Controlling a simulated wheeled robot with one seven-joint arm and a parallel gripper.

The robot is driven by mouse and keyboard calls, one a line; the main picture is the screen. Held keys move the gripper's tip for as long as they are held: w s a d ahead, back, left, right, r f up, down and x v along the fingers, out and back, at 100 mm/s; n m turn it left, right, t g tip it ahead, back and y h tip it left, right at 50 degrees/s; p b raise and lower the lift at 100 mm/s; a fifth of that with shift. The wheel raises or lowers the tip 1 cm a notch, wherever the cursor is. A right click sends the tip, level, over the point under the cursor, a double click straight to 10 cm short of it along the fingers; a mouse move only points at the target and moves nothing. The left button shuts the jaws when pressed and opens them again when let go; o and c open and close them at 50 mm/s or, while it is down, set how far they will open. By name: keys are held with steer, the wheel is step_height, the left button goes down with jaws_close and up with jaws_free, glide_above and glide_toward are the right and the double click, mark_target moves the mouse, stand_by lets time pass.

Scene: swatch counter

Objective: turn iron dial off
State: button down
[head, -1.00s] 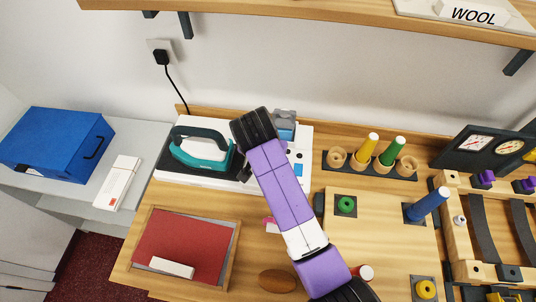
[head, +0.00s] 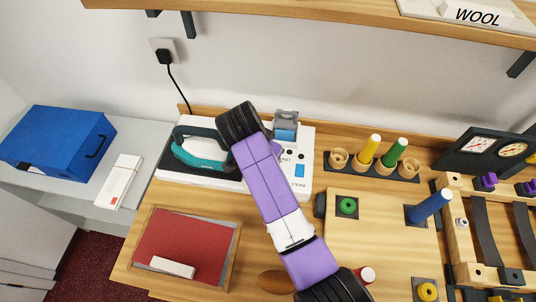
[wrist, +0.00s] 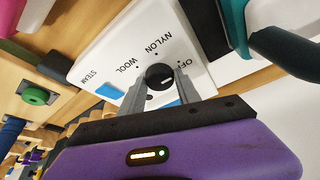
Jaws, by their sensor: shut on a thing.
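The black iron dial (wrist: 159,76) sits on the white iron station (wrist: 105,60), with OFF, NYLON and WOOL printed around it. A small white mark shows on its face; which label it points to is hard to tell. My gripper (wrist: 161,84) is shut on the dial, one grey finger on each side. In the head view my purple arm hides the dial and fingers. The station (head: 304,150) stands at the back of the counter, with the teal iron (head: 200,157) resting on its left part.
A blue-windowed tank (head: 286,134) stands at the station's back edge. A red-lined tray (head: 185,243) lies in front, and spools on pegs (head: 368,150) stand to the right. A shelf (head: 300,14) hangs above. A blue box (head: 58,144) is at far left.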

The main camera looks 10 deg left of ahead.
steer(key=c, duration=0.9)
jaws_free()
steer(key=shift+f, duration=0.1)
steer(key=shift+b+v, duration=0.75)
steer(key=shift+v, duration=3.2)
